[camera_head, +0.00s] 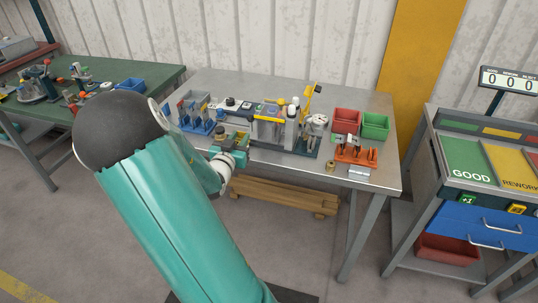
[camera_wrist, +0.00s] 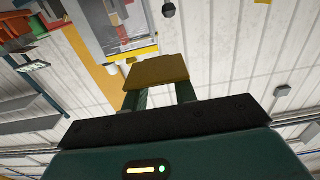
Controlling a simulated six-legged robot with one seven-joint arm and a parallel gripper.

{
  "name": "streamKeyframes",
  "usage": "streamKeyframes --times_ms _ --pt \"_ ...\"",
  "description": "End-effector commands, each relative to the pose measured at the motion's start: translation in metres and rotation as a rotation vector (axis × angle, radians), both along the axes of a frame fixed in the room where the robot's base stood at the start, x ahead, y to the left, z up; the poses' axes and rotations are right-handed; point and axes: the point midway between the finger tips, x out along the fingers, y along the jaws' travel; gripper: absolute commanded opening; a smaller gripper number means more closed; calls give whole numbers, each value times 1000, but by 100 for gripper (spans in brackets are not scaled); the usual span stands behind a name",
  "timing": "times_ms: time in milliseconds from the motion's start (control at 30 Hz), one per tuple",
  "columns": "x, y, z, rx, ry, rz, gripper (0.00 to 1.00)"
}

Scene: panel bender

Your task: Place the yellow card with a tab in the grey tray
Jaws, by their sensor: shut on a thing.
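My gripper (camera_wrist: 160,92) is shut on the yellow card (camera_wrist: 157,70), a flat mustard-coloured piece across its two fingertips in the wrist view. I cannot make out its tab. In the head view my gripper (camera_head: 236,148) is at the front edge of the grey metal bench, left of its middle, beside the bending fixture. The card is too small there to tell apart from the fixture parts behind it. I cannot single out the grey tray for sure in either view.
The bench holds a blue rack (camera_head: 197,120), a fixture with a tall yellow lever (camera_head: 310,97), a red bin (camera_head: 346,121), a green bin (camera_head: 375,126) and an orange rack (camera_head: 356,152). A GOOD/REWORK station (camera_head: 470,165) stands right.

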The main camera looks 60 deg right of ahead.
Motion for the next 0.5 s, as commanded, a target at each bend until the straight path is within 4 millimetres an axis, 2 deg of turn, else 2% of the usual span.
streamKeyframes --times_ms 33,300,500 --pt "-7 -12 -6 -1 5 -7 3" --pt "-35 -65 -33 0 4 -5 3" --pt "-46 -89 -68 1 4 -2 3"
